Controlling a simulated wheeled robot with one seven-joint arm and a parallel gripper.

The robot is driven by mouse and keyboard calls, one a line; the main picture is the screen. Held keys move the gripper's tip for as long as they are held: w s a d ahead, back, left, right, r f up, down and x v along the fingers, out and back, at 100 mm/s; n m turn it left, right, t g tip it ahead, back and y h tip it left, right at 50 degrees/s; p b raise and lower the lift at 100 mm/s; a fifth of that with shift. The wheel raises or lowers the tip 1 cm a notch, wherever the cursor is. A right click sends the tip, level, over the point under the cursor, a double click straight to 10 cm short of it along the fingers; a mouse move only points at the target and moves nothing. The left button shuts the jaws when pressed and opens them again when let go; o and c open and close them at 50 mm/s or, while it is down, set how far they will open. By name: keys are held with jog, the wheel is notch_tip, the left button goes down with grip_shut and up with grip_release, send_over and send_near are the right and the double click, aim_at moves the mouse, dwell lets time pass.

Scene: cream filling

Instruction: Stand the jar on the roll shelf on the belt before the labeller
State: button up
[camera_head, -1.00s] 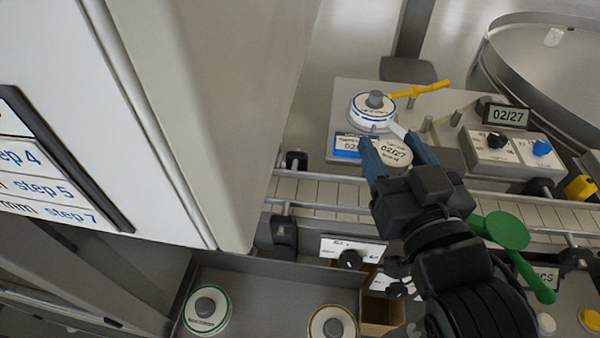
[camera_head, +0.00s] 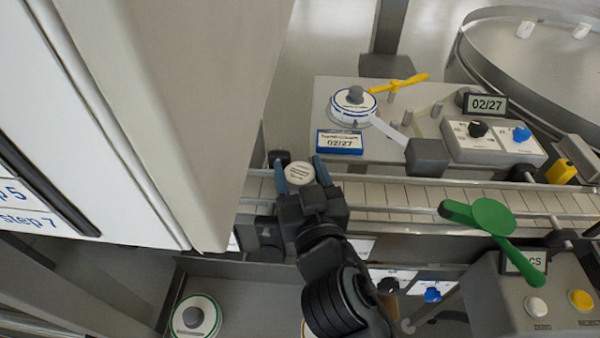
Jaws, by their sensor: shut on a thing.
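The jar shows its round cream-coloured lid (camera_head: 299,173), with small print on top. My gripper (camera_head: 298,170) has its two blue fingers on either side of the jar and is shut on it. The jar is over the left part of the slatted belt (camera_head: 400,197), near the machine cabinet. From above I cannot tell whether its base touches the belt. The labeller (camera_head: 375,130) stands behind the belt, with a label roll (camera_head: 352,105) and a blue 02/27 sign (camera_head: 340,142). The jar is left of the labeller's dark head (camera_head: 427,157).
Rails run along the belt. A tall pale cabinet (camera_head: 175,90) closes off the left. A green paddle (camera_head: 492,217) reaches over the belt's right part. A green-rimmed roll (camera_head: 195,317) lies on the shelf (camera_head: 250,300) below. A round turntable (camera_head: 530,60) is at the back right.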

jog(key=shift+f+b, duration=0.45)
jog(key=shift+b, duration=0.05)
jog(key=o, duration=1.1)
jog(key=shift+r, duration=0.2)
jog(key=shift+r+p, duration=0.25)
jog(key=shift+p, duration=0.3)
jog(key=shift+b+v, duration=1.85)
jog(key=shift+v, duration=4.2)
